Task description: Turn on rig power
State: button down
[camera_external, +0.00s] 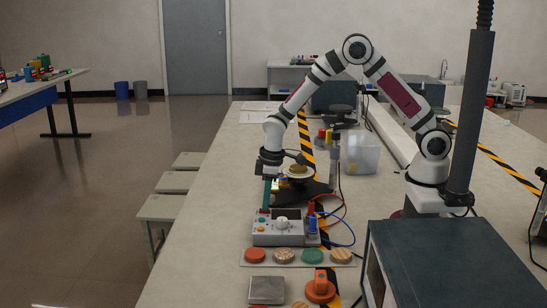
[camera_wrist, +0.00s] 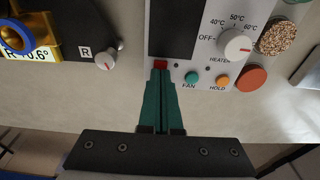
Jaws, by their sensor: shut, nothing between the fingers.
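A grey control box (camera_external: 268,240) stands on the bench, below my gripper in the external view. In the wrist view its panel (camera_wrist: 170,40) carries a dark display, a white HEATER knob (camera_wrist: 235,43) with its mark toward the right, a teal FAN button (camera_wrist: 191,77) and an orange HOLD button (camera_wrist: 222,80). A small red switch (camera_wrist: 160,65) sits at the panel's edge, left of FAN. My gripper (camera_wrist: 160,76) is shut and empty, its green fingertips right at the red switch; I cannot tell if they touch. It points down over the box in the external view (camera_external: 265,207).
A dark unit with a knob marked R (camera_wrist: 105,60) is left of the box in the wrist view. In the external view, blue and red cables (camera_external: 349,235) lie to the box's right. A row of discs (camera_external: 256,255) is in front, and a clear bin (camera_external: 363,155) behind.

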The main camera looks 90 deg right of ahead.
jog(key=shift+s, duration=0.15)
notch_tip(320, 180, up, 14)
jog(key=s, duration=0.1)
jog(key=shift+s, duration=0.35)
jog(key=shift+w, duration=0.1)
jog(key=w+f, duration=0.1)
jog(key=f, duration=0.3)
jog(key=w+f, duration=0.1)
jog(key=f, duration=0.4)
jog(key=w+f, duration=0.1)
jog(key=f, duration=0.4)
